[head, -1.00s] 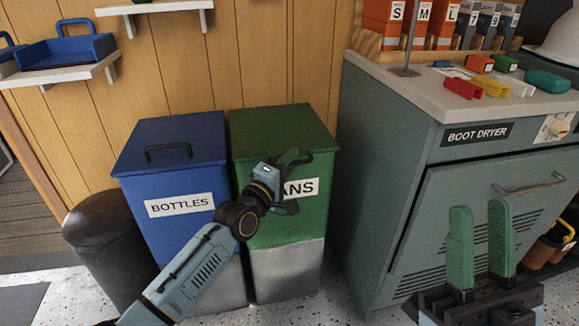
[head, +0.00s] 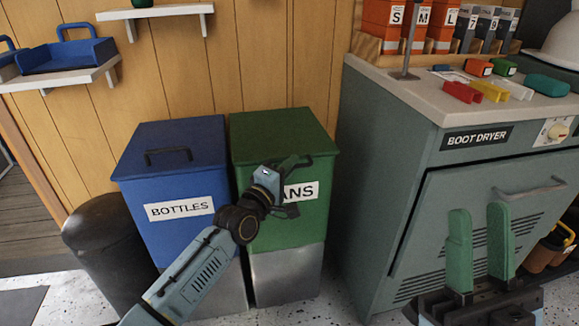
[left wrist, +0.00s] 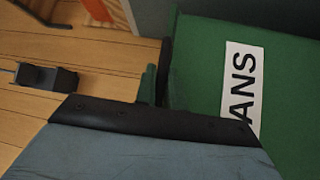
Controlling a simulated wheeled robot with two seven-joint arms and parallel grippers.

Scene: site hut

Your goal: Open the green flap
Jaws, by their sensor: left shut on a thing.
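The green flap (head: 282,132) is the lid of the green bin labelled "ANS" (head: 318,218), the label partly covered by my gripper. The flap looks closed and level. My left gripper (head: 294,184) is at the bin's upper front, just under the flap's front edge, and is shut on what looks like the flap's dark handle; the grip itself is mostly hidden. In the left wrist view the green bin front (left wrist: 200,75) with its label fills the right side. My right gripper (head: 480,212) has two green fingers, apart and empty, in front of the boot dryer.
A blue bin labelled "BOTTLES" (head: 178,180) stands close on the left, with a black bin (head: 100,240) beyond it. The boot dryer (head: 400,190) stands to the right. A wall shelf (head: 165,19) is above the bins.

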